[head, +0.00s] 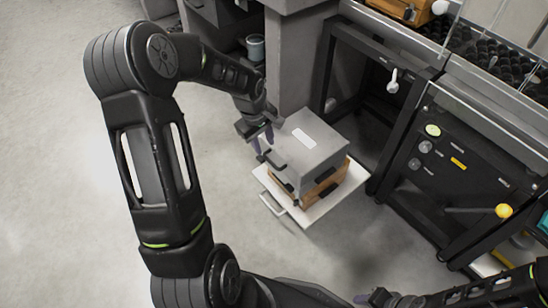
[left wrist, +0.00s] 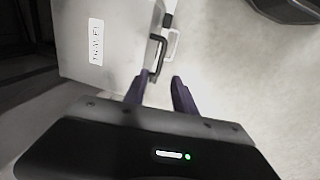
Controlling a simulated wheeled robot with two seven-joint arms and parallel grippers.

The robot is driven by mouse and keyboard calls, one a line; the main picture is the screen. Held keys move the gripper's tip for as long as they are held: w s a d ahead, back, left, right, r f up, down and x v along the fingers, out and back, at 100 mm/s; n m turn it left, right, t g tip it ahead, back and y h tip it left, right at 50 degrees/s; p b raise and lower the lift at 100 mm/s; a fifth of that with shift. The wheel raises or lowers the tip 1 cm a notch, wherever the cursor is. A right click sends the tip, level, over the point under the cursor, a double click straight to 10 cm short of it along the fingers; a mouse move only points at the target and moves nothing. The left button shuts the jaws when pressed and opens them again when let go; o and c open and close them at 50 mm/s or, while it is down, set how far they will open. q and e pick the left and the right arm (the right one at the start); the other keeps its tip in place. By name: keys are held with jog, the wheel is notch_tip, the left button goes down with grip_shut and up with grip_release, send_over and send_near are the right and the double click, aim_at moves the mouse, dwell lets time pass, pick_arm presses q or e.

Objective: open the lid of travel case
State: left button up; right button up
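The travel case (head: 300,144) has a grey lid with a white label and a wooden lower body. It sits upright on a white board with the lid down. A dark handle (head: 275,160) is on its left side; the handle also shows in the left wrist view (left wrist: 157,55). My left gripper (head: 263,143) is at the case's left edge, close to the handle. In the left wrist view its two purple fingers (left wrist: 158,90) are apart, with the handle's near end around the gap between them; contact is unclear. My right gripper (head: 372,297) is partly cut off at the bottom edge.
The white board (head: 318,208) under the case has a metal handle (head: 271,203) on its near side. A black machine with knobs (head: 455,165) and an open dark frame (head: 360,90) stand to the right. A grey cup (head: 255,47) is behind. The floor at left is clear.

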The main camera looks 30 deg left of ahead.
aim_at(269, 160)
pick_arm(q)
jog(key=shift+f, duration=0.1)
jog(key=f, duration=0.2)
jog(key=w+f+b, duration=0.1)
jog(key=f, duration=0.2)
jog(key=f+b, duration=0.1)
jog(key=f, duration=0.1)
jog(key=shift+w+d+f, duration=0.2)
jog(key=shift+d+f, duration=0.05)
jog(key=shift+f, duration=0.05)
jog(key=shift+c, duration=0.5)
grip_shut()
dwell(0.9)
